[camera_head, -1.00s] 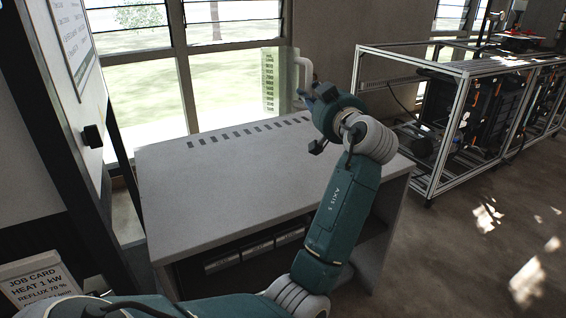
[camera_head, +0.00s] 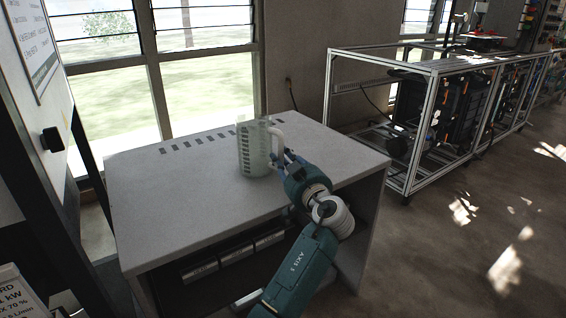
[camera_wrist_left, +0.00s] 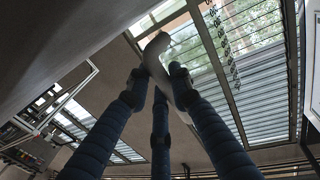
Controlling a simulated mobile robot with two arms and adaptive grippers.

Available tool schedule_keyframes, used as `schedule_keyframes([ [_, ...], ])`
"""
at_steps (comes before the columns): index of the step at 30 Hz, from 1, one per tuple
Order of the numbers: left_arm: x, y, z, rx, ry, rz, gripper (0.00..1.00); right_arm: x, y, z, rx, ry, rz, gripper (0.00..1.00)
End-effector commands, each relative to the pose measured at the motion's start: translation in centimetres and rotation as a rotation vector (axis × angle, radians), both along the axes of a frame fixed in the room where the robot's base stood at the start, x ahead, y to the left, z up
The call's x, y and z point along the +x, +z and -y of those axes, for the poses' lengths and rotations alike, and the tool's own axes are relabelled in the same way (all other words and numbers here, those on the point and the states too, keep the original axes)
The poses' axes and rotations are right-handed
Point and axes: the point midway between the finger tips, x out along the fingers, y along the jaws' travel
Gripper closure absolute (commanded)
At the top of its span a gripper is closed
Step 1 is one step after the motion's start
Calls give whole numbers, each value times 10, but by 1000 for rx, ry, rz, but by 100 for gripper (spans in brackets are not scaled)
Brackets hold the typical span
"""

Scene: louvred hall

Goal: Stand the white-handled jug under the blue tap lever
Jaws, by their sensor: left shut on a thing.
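The clear jug (camera_head: 254,152) with dark scale marks and a white handle (camera_head: 277,142) is upright at the bench. I cannot tell if its base touches the top or hangs just above. My left gripper (camera_head: 283,160) is shut on the handle from the right. In the left wrist view my gripper's fingers (camera_wrist_left: 157,75) close around the white handle (camera_wrist_left: 155,48), with the jug's scale marks (camera_wrist_left: 218,32) beyond. My right gripper is out of view. No blue tap lever shows.
The grey bench (camera_head: 170,205) has a row of dark slots along its back and is otherwise clear. Grey boxes (camera_head: 232,253) sit on its lower shelf. A metal frame rack (camera_head: 434,110) stands to the right. A board with a black knob (camera_head: 52,139) is at left.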

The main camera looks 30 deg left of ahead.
Motion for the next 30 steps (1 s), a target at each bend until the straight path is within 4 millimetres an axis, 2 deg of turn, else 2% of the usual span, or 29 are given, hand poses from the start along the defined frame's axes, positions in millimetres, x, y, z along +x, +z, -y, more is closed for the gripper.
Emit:
schedule_keyframes([
  [13,0,-10,0,1,-1,3,100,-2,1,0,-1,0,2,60],
  [14,0,-9,0,0,-1,2,76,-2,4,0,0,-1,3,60],
  [16,0,-8,0,0,-1,2,62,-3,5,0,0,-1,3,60],
  [30,0,-4,0,0,-1,1,61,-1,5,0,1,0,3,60],
])
